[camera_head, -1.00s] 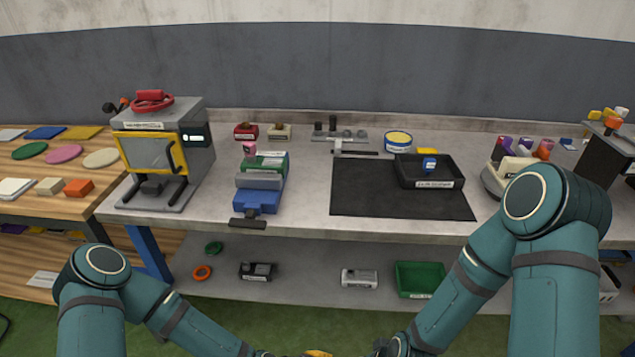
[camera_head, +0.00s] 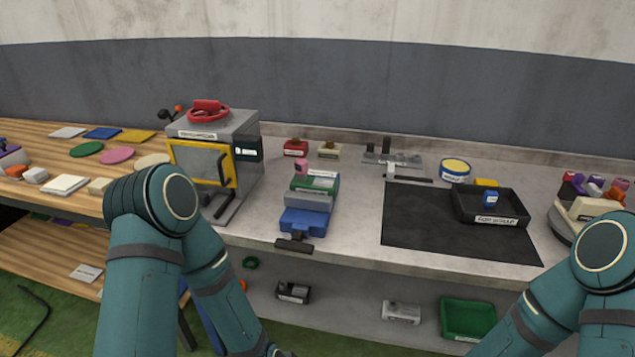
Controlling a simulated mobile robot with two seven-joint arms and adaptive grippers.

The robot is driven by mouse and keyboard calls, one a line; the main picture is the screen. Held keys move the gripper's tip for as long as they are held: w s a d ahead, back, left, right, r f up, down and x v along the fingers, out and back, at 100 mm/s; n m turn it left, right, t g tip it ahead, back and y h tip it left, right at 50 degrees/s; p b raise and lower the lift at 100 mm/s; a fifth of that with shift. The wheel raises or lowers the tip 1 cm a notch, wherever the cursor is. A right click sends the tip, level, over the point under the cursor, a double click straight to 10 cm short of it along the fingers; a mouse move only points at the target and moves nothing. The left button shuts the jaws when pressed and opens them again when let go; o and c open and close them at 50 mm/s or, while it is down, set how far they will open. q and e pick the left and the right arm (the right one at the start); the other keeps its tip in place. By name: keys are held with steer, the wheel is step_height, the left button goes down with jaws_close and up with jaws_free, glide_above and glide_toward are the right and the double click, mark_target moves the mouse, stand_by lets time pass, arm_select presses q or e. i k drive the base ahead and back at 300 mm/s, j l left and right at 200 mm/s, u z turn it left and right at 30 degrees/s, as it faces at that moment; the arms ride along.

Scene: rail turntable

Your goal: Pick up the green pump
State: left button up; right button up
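A green block-shaped piece (camera_head: 322,184) sits at the back of a grey and blue vise-like fixture (camera_head: 303,220) on the grey bench, with a small pink part beside it. I cannot tell if this green piece is the green pump. The black tray (camera_head: 480,217) at the right of the bench holds a small blue piece (camera_head: 490,199). My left arm rises at the lower left and my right arm at the lower right. Both grippers are below the picture's lower edge.
A grey machine with a yellow-framed door (camera_head: 203,165) stands left of the fixture. A round device (camera_head: 570,222) with colourful parts stands at far right. A green bin (camera_head: 467,318) is on the lower shelf.

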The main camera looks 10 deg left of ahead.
mark_target(311, 184)
steer(key=j+z, duration=0.15)
steer(key=z, duration=0.35)
steer(key=j+z, duration=0.15)
steer(key=z, duration=0.3)
steer(key=j+z, duration=0.2)
steer(key=z, duration=0.3)
steer(key=k+j+z, duration=0.2)
steer(key=j+z, duration=0.2)
steer(key=j, duration=0.2)
steer(key=k+j+z, duration=0.2)
steer(key=i+j, duration=0.05)
